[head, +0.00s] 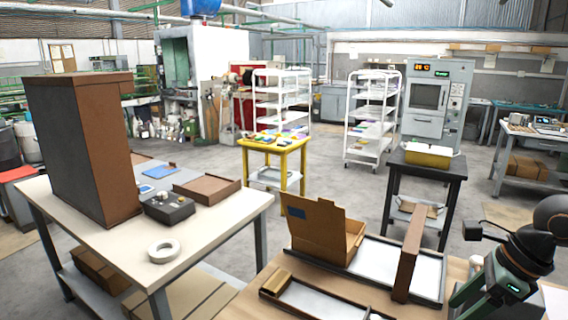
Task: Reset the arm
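My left arm and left gripper are not in view. No buffing brush can be clearly identified.
On the near bench (240,308) stand an open cardboard box (322,228) and dark-edged trays with white bottoms (380,262). A white table (115,222) at left bears a tall brown box (75,150) and a tape roll (163,251). Open floor lies beyond.

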